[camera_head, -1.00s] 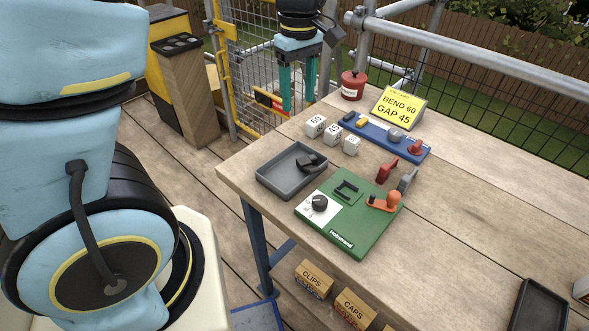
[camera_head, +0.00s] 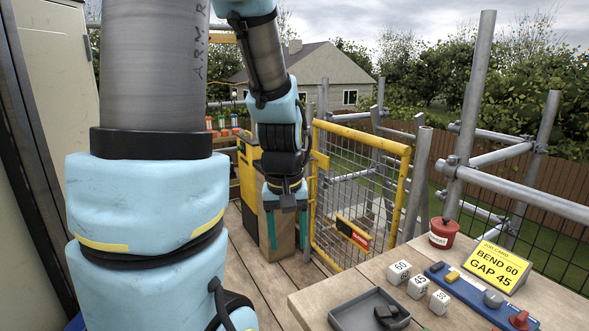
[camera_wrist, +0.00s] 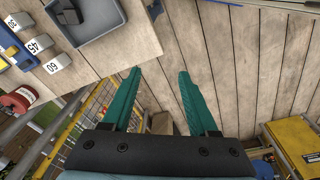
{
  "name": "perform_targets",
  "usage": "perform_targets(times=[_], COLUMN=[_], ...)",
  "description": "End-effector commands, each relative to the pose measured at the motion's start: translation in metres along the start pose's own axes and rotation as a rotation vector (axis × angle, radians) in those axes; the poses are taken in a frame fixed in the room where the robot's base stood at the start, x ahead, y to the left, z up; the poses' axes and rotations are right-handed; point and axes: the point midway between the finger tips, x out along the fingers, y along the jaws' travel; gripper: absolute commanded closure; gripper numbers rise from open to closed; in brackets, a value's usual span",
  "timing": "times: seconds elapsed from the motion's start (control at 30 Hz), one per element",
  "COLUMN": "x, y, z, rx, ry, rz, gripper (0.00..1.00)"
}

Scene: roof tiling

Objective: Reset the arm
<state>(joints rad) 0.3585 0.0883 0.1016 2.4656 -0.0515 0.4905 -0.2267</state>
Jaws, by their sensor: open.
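My gripper (camera_head: 287,228) hangs pointing down in the head view, left of the workbench (camera_head: 312,297) and in front of the wooden post. Its two green fingers are apart. Nothing is held. My arm links fill the left of the head view.
The bench carries a grey tray (camera_head: 345,318), white numbered cubes (camera_head: 399,271), a blue board (camera_head: 450,283), a red pot (camera_head: 443,233) and a yellow job card (camera_head: 497,266). A yellow mesh gate (camera_head: 360,190) stands behind my gripper. Bare decking (camera_wrist: 235,50) lies below it.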

Motion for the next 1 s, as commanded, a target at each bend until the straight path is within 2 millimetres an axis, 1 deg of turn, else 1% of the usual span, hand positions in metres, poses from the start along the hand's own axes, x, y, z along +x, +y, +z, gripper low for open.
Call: perform_targets(times=[0.03, 0.1, 0.2, 0.3, 0.4, 1.0], x=[-0.001, -0.002, -0.002, -0.003, -0.003, -0.003], y=[-0.015, -0.030, -0.045, -0.052, -0.055, -0.054], z=[0.003, 0.007, 0.011, 0.014, 0.015, 0.015], rx=[0.012, 0.046, 0.084, 0.107, 0.116, 0.115], ry=[0.010, 0.023, 0.037, 0.044, 0.046, 0.046], rz=[-0.004, -0.009, -0.018, -0.023, -0.025, -0.024], gripper=[0.40, 0.40, 0.40, 0.40, 0.40, 0.40])
